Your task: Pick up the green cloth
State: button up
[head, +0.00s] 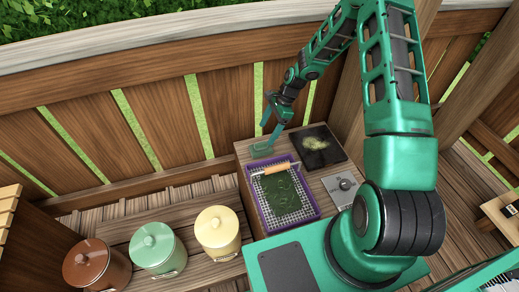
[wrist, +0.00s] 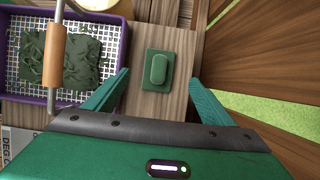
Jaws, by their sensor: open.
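The green cloth (wrist: 158,69) is a small dark green rectangle with a raised rounded middle. It lies on the wooden tabletop and also shows at the table's far left corner in the head view (head: 261,150). My gripper (wrist: 160,77) is open and empty, with one green finger to each side of the cloth in the wrist view. In the head view my gripper (head: 267,134) is over that same corner, pointing down close to the cloth. Whether the fingertips are level with the cloth or above it, I cannot tell.
A purple-rimmed mesh tray (head: 312,205) of dark green leaves, with a wooden-handled bar (head: 281,168) across it, sits close to the cloth. A black square pan (head: 332,155) and a grey knob panel (head: 343,188) are to the right. Lidded pots (head: 153,250) stand left.

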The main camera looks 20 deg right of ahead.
aim_at(262, 143)
jog(key=x, duration=0.9)
jog(key=shift+d+f, duration=0.1)
jog(key=shift+d, duration=0.05)
jog(key=c, duration=1.2)
